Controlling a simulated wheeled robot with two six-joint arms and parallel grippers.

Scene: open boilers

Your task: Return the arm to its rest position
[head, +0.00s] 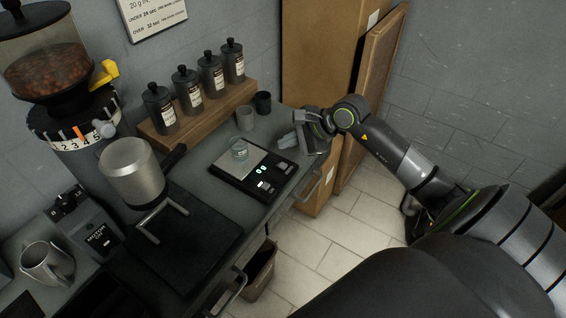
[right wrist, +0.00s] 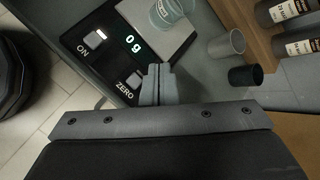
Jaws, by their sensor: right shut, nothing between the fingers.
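My right arm (head: 400,160) reaches in from the right over the floor to the counter's right end. Its gripper (head: 288,141) is just right of a black scale (head: 254,173) in the head view. In the right wrist view the gripper (right wrist: 158,72) is shut and empty, close to the scale's buttons (right wrist: 134,80). The scale's display (right wrist: 133,44) reads 0 g. A small clear glass (head: 239,149) stands on the scale's plate and also shows in the right wrist view (right wrist: 170,12). My left gripper is not in view.
Two small cups, one grey (head: 245,118) and one black (head: 263,102), stand behind the scale. Several labelled canisters (head: 187,89) stand on a wooden shelf (head: 190,120). A grinder (head: 65,90) stands at left. Cabinet handles (head: 308,188) stick out at the counter's front. Tiled floor (head: 350,235) is open.

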